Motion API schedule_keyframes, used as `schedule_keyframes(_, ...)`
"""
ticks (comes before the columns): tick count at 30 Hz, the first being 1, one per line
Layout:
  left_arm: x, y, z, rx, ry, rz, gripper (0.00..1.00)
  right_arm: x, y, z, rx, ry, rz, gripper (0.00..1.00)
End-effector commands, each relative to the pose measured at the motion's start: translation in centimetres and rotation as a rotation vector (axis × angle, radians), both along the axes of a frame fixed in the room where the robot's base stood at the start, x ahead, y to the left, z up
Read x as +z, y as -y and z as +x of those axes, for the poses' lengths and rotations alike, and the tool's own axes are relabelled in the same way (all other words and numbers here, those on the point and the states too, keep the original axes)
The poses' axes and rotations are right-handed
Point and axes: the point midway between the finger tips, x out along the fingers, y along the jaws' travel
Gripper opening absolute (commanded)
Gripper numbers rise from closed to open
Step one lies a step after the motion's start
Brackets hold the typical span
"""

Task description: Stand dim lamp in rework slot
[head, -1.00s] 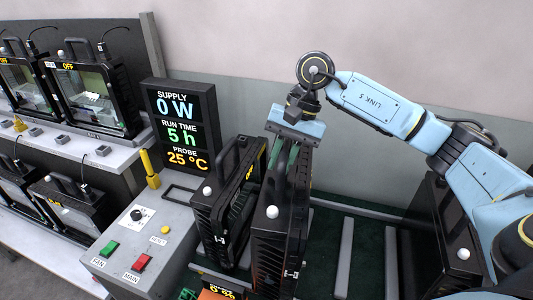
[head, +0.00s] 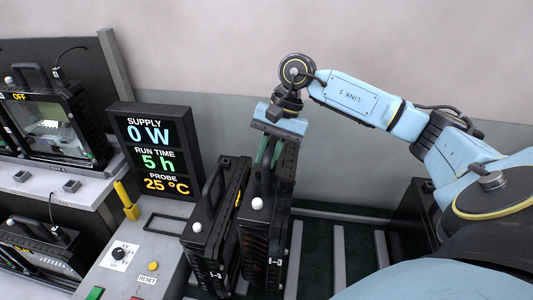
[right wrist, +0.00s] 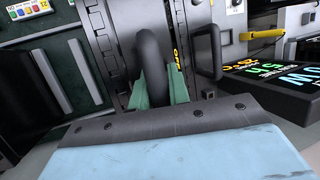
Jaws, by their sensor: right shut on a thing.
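My right gripper (head: 272,143) is shut on the top handle of a black floodlight housing (head: 262,245). The housing hangs upright below it, with a white knob on its near top corner. In the right wrist view the green fingers (right wrist: 160,88) clasp the dark curved handle (right wrist: 150,55). A second black housing (head: 212,235) stands close on the left of the held one. I cannot tell whether they touch. No slot label is readable, so I cannot tell which slot is the rework slot. My left gripper is not in view.
A green bed with grey rails (head: 338,255) lies right of the held housing and looks clear. A dark housing (head: 412,205) stands farther right, partly behind my arm. On the left are a display (head: 155,150) reading 0 W, a control box (head: 130,250) and a shelf with a lamp (head: 50,125).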

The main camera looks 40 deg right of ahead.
Motion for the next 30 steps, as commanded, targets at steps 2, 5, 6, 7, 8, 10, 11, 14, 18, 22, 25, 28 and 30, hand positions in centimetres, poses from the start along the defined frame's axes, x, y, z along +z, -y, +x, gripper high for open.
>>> schedule_keyframes(2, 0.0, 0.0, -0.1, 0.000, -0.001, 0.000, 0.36, 0.5, 0.0, 0.2, -0.001, 0.012, 0.003, 0.00)
schedule_keyframes(5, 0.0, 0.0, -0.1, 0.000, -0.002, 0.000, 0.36, 0.6, 0.0, 0.2, 0.001, 0.007, -0.001, 0.00)
schedule_keyframes(6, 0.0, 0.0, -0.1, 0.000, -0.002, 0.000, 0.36, 0.6, -0.1, 0.1, 0.003, 0.003, -0.004, 0.00)
schedule_keyframes(7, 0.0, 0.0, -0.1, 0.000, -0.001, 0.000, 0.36, 0.6, -0.1, 0.1, 0.004, 0.000, -0.007, 0.00)
schedule_keyframes(8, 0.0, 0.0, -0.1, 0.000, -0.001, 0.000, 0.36, 0.6, -0.1, 0.1, 0.007, -0.006, -0.011, 0.00)
schedule_keyframes(10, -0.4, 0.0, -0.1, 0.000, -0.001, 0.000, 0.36, 0.3, -0.1, 0.0, 0.006, -0.009, -0.012, 0.00)
schedule_keyframes(11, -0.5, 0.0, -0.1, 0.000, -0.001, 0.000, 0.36, 0.1, -0.1, 0.0, 0.006, -0.009, -0.012, 0.00)
schedule_keyframes(14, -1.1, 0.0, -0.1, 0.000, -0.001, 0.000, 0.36, -0.4, -0.1, 0.0, 0.006, -0.009, -0.012, 0.00)
schedule_keyframes(18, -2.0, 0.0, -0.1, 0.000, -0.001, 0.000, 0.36, -1.4, -0.1, 0.0, 0.006, -0.009, -0.012, 0.00)
schedule_keyframes(22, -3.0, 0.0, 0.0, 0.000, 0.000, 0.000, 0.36, -2.3, -0.1, 0.0, 0.006, -0.009, -0.011, 0.00)
schedule_keyframes(25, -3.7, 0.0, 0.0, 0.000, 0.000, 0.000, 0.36, -3.0, -0.1, 0.0, 0.006, -0.009, -0.011, 0.00)
schedule_keyframes(28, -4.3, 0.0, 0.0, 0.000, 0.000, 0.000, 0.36, -3.6, -0.1, 0.0, 0.006, -0.009, -0.011, 0.00)
schedule_keyframes(30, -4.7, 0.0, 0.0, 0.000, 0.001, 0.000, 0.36, -4.0, -0.1, 0.0, 0.006, -0.009, -0.011, 0.00)
